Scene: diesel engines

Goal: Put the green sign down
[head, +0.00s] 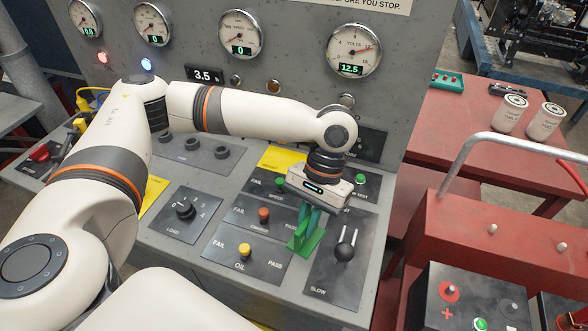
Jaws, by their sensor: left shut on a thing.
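The green sign (299,244) is a small flat green piece at the end of my left arm, over the sloped grey control panel (165,245). My left gripper (311,216) points down and is shut on it. The sign is tilted, just right of the orange and yellow switches and left of the black lever. I cannot tell whether it touches the panel. My right gripper is not in view.
Round gauges (240,35) line the upright panel behind. A black two-knob lever (346,244) stands close to the sign. At right, a red table (455,125) holds two white filters (511,114), and a red box with a metal handle (500,228) stands in front.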

